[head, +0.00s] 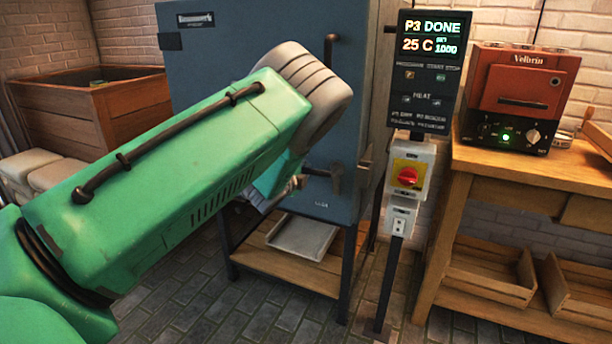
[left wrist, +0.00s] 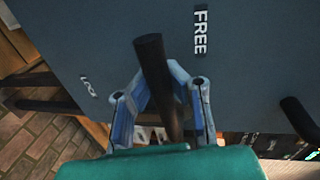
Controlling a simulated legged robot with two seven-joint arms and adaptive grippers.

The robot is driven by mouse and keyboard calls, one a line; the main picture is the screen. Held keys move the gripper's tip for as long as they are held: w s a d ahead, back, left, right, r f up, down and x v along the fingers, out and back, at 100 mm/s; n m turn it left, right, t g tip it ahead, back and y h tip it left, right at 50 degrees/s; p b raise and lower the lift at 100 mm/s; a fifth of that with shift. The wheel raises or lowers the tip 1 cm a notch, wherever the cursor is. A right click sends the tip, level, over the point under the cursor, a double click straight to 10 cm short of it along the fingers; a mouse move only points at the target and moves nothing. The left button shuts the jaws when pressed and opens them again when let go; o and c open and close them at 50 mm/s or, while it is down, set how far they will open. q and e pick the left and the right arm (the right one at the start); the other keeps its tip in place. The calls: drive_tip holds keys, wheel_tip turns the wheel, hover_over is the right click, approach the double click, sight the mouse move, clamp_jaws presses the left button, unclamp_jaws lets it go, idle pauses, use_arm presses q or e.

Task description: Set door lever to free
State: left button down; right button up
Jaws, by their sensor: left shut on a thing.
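The dark door lever (left wrist: 151,58) is on the blue-grey kiln door (left wrist: 250,60). In the left wrist view it runs between the blue fingers of my left gripper (left wrist: 160,80), which is shut on it. The white FREE label (left wrist: 201,32) is to the right of the lever's upper end. A smaller label that seems to read LOCK (left wrist: 89,88) is farther left. In the head view the lever (head: 318,172) shows low on the kiln door (head: 230,60), and my left gripper (head: 278,184) is mostly hidden by my green arm. My right gripper is not in view.
A post carries a display (head: 428,75) reading P3 DONE and 25 C, above a red rotary switch (head: 407,176). A red oven (head: 520,95) stands on the wooden bench (head: 500,170) at right. A wooden crate (head: 80,120) is at left. A tray (head: 302,238) lies under the kiln.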

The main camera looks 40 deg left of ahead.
use_arm(q)
drive_tip(key=shift+m, duration=0.3)
drive_tip(key=shift+r, duration=0.1)
drive_tip(key=shift+d, duration=0.1)
drive_tip(key=c, duration=1.4)
unclamp_jaws()
drive_tip(key=shift+c, duration=0.2)
drive_tip(key=shift+r, duration=0.1)
drive_tip(key=shift+s, duration=0.1)
drive_tip(key=v, duration=1.1)
drive_tip(key=shift+s+d, duration=0.15)
drive_tip(key=shift+s, duration=0.2)
